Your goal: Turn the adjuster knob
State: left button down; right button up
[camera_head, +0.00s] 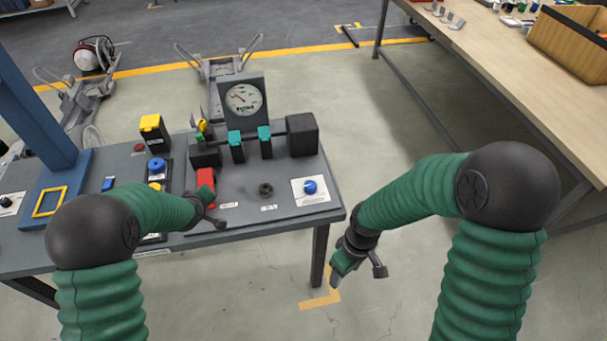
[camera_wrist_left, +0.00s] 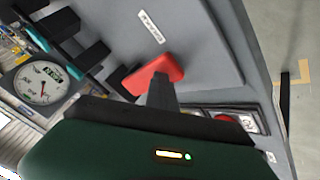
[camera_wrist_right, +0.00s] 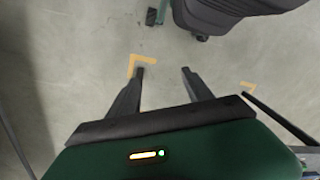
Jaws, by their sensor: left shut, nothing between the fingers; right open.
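A dark knob (camera_head: 265,189) stands on the grey panel (camera_head: 240,207) of the bench, and a blue knob (camera_head: 310,187) sits on a white plate to its right. I cannot tell which is the adjuster knob. A red block or lever (camera_head: 205,181) is left of the dark knob and also shows in the left wrist view (camera_wrist_left: 150,76). My left gripper (camera_wrist_left: 160,80) is shut and empty, its tip over or against the red piece; contact is unclear. My right gripper (camera_wrist_right: 162,73) is open and empty, off the bench's right front corner, above the floor.
A round dial gauge (camera_head: 243,98) stands behind teal-topped clamps (camera_head: 236,138) and a black block (camera_head: 302,135). Several buttons and a yellow-topped box (camera_head: 151,124) are on the left. A wooden table (camera_head: 500,60) is at right, with open floor between.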

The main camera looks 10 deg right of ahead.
jog(key=w+a+f+n+t+y, duration=0.1)
jog(key=w+a+f+n+y, duration=0.35)
jog(key=w+a+y, duration=0.4)
jog(key=w+d+r+t, duration=0.1)
jog(key=w+d, duration=0.1)
jog(key=w, duration=0.1)
jog(key=w+d+r+t, duration=0.1)
jog(key=w, duration=0.2)
jog(key=w+d+r+n+t, duration=0.1)
jog(key=w+d, duration=0.1)
jog(key=w, duration=0.1)
jog(key=shift+d+r+t+y, duration=0.3)
jog(key=shift+r+y, duration=0.05)
jog(key=shift+r, duration=0.05)
jog(key=m+t, duration=0.1)
jog(key=t, duration=0.4)
send_near(314, 186)
jog(key=shift+g, duration=0.3)
jog(key=x, duration=1.1)
jog(key=shift+w+d+r, duration=0.1)
jog(key=shift+w, duration=0.1)
grip_shut()
